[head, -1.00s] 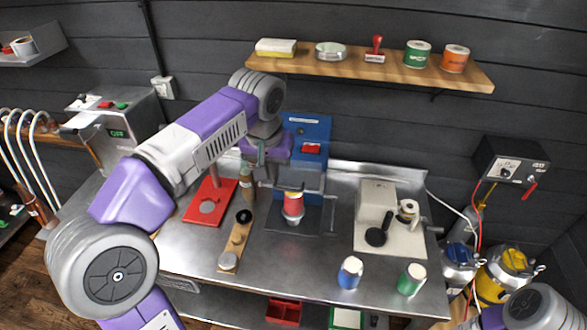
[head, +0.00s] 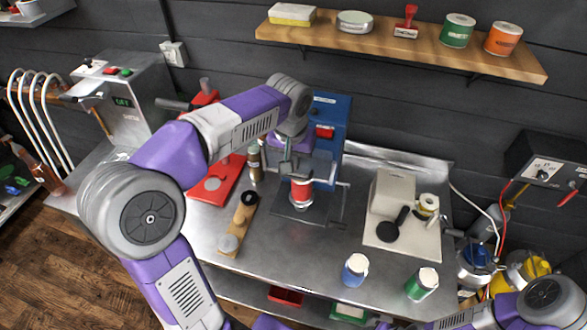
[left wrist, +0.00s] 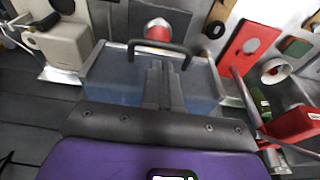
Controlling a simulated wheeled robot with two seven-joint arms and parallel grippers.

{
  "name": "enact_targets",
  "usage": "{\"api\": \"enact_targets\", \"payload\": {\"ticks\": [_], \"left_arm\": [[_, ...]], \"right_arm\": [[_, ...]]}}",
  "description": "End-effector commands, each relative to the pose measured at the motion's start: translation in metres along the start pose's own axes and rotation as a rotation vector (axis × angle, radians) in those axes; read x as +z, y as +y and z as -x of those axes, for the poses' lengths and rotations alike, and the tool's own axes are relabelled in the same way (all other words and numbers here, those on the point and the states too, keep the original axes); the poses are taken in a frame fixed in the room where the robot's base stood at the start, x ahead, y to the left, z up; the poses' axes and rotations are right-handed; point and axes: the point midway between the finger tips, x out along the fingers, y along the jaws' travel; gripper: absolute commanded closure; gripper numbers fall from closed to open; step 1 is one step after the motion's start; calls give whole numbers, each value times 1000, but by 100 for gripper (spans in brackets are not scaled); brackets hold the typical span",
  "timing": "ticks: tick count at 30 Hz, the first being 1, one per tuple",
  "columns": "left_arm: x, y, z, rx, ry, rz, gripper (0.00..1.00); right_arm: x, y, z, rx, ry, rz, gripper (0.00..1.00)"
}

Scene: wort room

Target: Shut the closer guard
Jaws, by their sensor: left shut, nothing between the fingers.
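The closer is a blue machine (head: 331,112) with a red button, standing at the back of the steel bench. Its guard (head: 322,166) is a see-through panel at the machine's front; it fills the middle of the left wrist view (left wrist: 110,75), with a dark bar handle (left wrist: 158,48) along its far edge. A red-labelled can (head: 301,192) stands below the guard and shows uncovered from the front. My left gripper (head: 284,168) is shut and empty, over the guard. Its fingers (left wrist: 158,70) point at the handle; contact cannot be told. My right gripper is out of view.
Left of the closer are a red stand base (head: 215,183), a brown bottle (head: 255,164) and a wooden strip (head: 238,225). A beige scale (head: 395,190) stands right. Blue (head: 355,270) and green (head: 421,284) cans stand at the front edge. A shelf (head: 400,47) hangs above.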

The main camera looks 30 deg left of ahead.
Motion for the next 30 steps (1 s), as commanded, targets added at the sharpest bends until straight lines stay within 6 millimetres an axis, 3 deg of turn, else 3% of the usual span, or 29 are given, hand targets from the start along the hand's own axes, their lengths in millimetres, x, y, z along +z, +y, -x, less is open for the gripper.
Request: {"api": "enact_targets", "payload": {"ticks": [6, 20, 23, 30], "left_arm": [[9, 0, -20, 0, 0, 2, 100], [11, 0, -25, 1, 0, 2, 100], [13, 0, -37, 0, -1, 1, 100], [23, 0, -84, 0, -2, 1, 100]], "right_arm": [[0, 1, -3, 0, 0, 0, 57], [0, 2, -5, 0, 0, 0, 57], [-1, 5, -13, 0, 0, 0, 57], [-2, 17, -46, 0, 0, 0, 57]]}}
